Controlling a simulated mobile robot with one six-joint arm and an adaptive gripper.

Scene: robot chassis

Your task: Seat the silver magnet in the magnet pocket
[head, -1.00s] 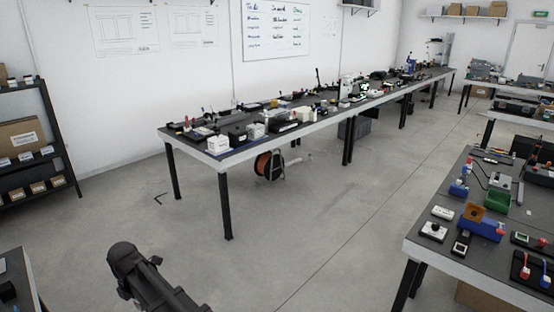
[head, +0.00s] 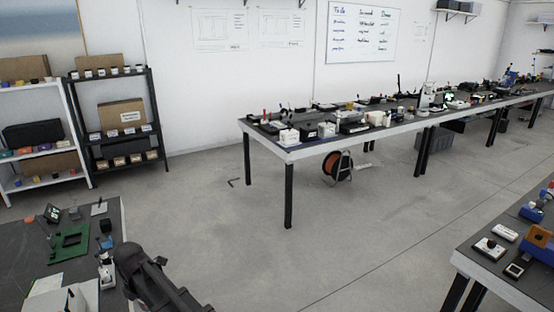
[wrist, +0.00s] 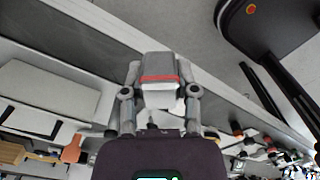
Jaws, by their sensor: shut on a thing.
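In the wrist view, my gripper (wrist: 158,92) is shut on a small grey block, the silver magnet (wrist: 158,64). It has a red band across it and a pale part below the band. The fingers stand on both sides of it and hide part of its sides. In the head view only a dark part of my arm shows at the bottom; the gripper and magnet cannot be made out there. I cannot pick out the magnet pocket in either view.
A long workbench (head: 291,153) crowded with small devices runs along the wall. A dark table (head: 113,215) with a green frame (head: 70,243) is at lower left; another table (head: 478,262) is at lower right. Shelves (head: 160,118) stand at left. The floor (head: 330,255) between the tables is open.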

